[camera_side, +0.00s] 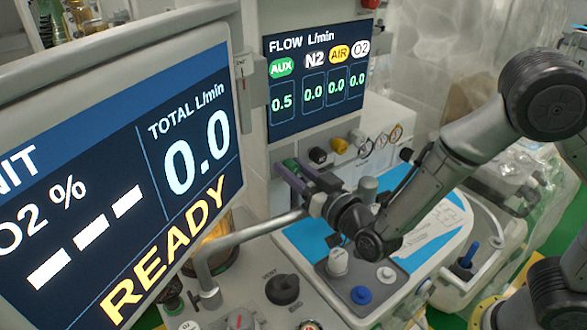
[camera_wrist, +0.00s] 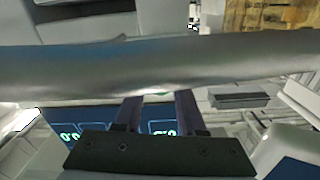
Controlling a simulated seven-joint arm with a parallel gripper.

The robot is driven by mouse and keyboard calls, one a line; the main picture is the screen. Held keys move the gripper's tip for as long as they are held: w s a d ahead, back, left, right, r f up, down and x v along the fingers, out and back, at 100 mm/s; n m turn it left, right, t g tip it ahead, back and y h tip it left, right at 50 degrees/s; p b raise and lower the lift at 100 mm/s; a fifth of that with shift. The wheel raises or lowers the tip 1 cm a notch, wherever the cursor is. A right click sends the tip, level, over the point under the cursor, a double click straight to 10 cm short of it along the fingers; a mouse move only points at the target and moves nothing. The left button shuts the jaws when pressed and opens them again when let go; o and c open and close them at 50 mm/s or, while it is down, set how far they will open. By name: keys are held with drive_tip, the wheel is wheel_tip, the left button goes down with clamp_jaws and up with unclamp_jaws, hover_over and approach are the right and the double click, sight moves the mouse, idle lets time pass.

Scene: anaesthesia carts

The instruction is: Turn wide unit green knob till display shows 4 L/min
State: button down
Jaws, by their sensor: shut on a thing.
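The green knob (camera_side: 290,164) is at the left end of a knob row below the flow display (camera_side: 317,80) in the side view. My gripper (camera_side: 296,172) is shut on it, with its purple fingers around the knob and hiding most of it. The flow display reads 0.5 under the green AUX label and 0.0 under N2, AIR and O2. In the wrist view, my fingers (camera_wrist: 158,98) reach up to a thick grey bar, which hides their tips and most of the knob.
A black knob (camera_side: 318,155), a yellow knob (camera_side: 339,146) and a white knob (camera_side: 357,137) continue the row to the right. A grey handrail (camera_side: 255,229) runs close below my gripper. The large screen (camera_side: 130,190) shows total 0.0 and READY.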

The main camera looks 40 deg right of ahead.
drive_tip(key=n, duration=0.5)
drive_tip(key=shift+a+n, duration=0.1)
drive_tip(key=shift+n, duration=2.1)
drive_tip(key=c, duration=0.5)
unclamp_jaws()
drive_tip(key=s, duration=1.4)
drive_tip(key=shift+w, duration=0.1)
